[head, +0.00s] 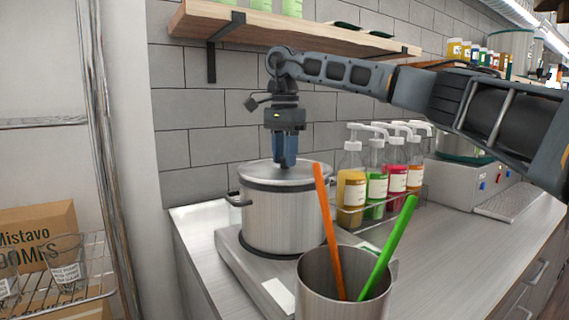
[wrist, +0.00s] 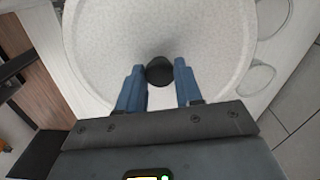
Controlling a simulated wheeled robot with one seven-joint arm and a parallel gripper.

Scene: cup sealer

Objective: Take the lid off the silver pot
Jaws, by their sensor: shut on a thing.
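The silver pot (head: 283,222) stands on a scale-like metal base at the left of the counter. Its lid (head: 258,174) sits on the pot's rim; I see no clear gap between them. My gripper (head: 285,163) points straight down over the lid's middle. In the wrist view, the lid (wrist: 100,35) fills the upper middle, and its black knob (wrist: 159,71) is between the two blue fingers of my gripper (wrist: 160,80). My gripper is shut on the knob. In the head view the knob is hidden by the fingers.
A metal cup (head: 340,290) with an orange and a green straw stands in front of the pot. Several syrup pump bottles (head: 352,190) stand in a rack to the right. A wooden shelf (head: 290,27) hangs above. Counter room (head: 455,240) is free at right.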

